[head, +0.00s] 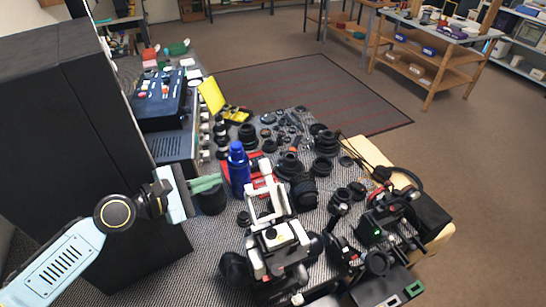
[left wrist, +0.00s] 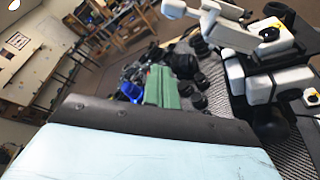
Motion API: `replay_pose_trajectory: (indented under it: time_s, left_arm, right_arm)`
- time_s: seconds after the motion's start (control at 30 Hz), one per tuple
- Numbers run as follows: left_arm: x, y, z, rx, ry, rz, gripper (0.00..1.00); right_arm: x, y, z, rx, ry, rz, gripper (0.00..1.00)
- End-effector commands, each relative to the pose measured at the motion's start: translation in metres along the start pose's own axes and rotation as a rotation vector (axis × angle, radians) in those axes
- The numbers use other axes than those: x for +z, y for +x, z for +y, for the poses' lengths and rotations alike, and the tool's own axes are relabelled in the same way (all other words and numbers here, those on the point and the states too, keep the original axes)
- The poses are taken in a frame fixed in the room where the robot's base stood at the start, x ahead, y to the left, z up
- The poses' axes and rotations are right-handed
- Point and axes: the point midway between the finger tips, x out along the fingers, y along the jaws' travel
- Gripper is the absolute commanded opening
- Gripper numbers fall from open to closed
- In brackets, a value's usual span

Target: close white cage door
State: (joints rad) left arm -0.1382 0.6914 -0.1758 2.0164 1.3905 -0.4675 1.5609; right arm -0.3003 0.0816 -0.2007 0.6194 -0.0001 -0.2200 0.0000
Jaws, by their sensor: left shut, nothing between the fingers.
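I cannot make out a white cage door for certain in either view. The white object nearest my left gripper is a jointed white frame (head: 272,240) with black parts and a small yellow mark, standing on the grey patterned table. It also shows at the upper right of the left wrist view (left wrist: 235,38). My left gripper (head: 218,182) has green fingers, which are shut and empty, and sits left of that frame beside a blue bottle (head: 238,168). The green fingers also show in the left wrist view (left wrist: 162,88). My right gripper is not in view.
A tall black cabinet (head: 60,130) stands at the left, by my left arm. Several black lens parts (head: 323,142) crowd the table. A blue control box (head: 168,100) sits at the back left. Black gear and cables (head: 395,215) fill the right side.

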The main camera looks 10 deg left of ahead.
Motion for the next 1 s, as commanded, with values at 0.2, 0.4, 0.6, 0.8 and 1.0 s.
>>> replay_pose_trajectory:
  time_s: [0.2, 0.4, 0.6, 0.8, 1.0]
  left_arm:
    - [0.002, 0.026, 0.002, 0.002, -0.001, -0.004, 0.0]
    - [0.003, 0.072, 0.002, 0.0, -0.001, -0.007, 0.0]
    - [0.011, 0.099, 0.001, -0.006, 0.001, -0.005, 0.0]
    - [0.033, 0.09, 0.001, -0.004, 0.001, -0.005, 0.0]
    - [0.04, 0.088, 0.0, -0.004, 0.001, -0.004, 0.0]
  right_arm:
    - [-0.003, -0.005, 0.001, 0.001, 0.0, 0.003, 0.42]
    - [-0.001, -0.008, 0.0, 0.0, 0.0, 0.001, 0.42]
    - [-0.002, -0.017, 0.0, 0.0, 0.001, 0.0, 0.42]
    - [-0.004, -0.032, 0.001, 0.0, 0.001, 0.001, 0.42]
    - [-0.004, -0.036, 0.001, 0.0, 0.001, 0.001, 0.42]
